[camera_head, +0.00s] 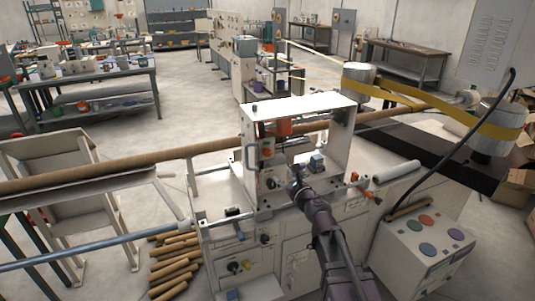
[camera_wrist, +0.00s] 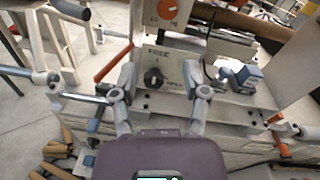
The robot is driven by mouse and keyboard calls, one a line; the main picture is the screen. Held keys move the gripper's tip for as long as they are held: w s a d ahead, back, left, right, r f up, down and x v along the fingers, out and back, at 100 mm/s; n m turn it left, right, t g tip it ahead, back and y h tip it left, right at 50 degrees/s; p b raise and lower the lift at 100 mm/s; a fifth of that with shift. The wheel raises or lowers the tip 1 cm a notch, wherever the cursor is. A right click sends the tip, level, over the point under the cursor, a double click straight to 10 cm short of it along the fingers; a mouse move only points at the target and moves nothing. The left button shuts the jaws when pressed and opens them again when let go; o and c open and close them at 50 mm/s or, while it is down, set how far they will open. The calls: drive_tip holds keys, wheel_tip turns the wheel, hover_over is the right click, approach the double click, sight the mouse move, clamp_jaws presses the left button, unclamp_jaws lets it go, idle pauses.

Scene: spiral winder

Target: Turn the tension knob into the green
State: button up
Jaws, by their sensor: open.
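A round black knob (camera_wrist: 153,78), which I take for the tension knob, sits on a pale panel (camera_wrist: 173,70) with dark lettering above it. It also shows in the head view (camera_head: 271,183), low on the machine's white upright. Its pointer setting is too small to read, and I cannot make out a clear green zone. My gripper (camera_wrist: 161,93) is open and empty, its two fingers spread left and right of the knob in the wrist view. The knob appears ahead of the fingertips, apart from them. In the head view my gripper (camera_head: 297,179) is just right of the knob.
An orange dial (camera_wrist: 172,9) sits above the knob. A blue-grey block (camera_wrist: 243,77) stands to the right, and an orange lever (camera_wrist: 114,62) to the left. A long brown tube (camera_head: 105,167) crosses the machine. Cardboard tubes (camera_head: 174,262) lie on the floor.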

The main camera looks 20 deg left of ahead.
sight(268, 154)
drive_tip(key=m, duration=0.2)
drive_tip(key=m+t, duration=0.1)
drive_tip(key=shift+w+a+r+h, duration=0.35)
drive_tip(key=shift+w+r+h, duration=0.05)
drive_tip(key=x, duration=1.3)
drive_tip(key=shift+w+a+r, duration=0.1)
drive_tip(key=shift+w+a, duration=0.1)
drive_tip(key=shift+w, duration=0.15)
clamp_jaws()
